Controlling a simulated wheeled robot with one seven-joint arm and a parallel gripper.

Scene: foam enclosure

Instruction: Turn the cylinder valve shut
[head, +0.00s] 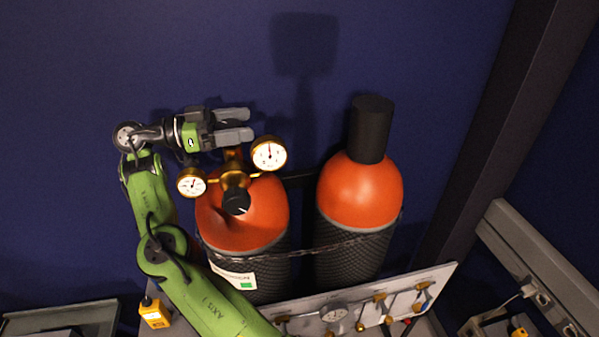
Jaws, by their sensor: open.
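The left gas cylinder (263,222) has an orange top and a black mesh-covered body. A brass regulator with a right gauge (269,154) and a left gauge (192,182) sits on top of it. A black knob (236,202) with a white mark faces forward below the gauges. My gripper (250,125) is open and points right, in the picture just above the regulator. I see nothing between its fingers. The brass valve part (233,160) behind the knob is partly hidden, and I cannot tell whether the gripper touches it.
A second orange cylinder (360,193) with a black cap (371,128) stands to the right. A chain (300,252) runs across both. A panel with brass fittings (350,305) is in front. A yellow device (154,313) is at lower left. The blue wall is behind.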

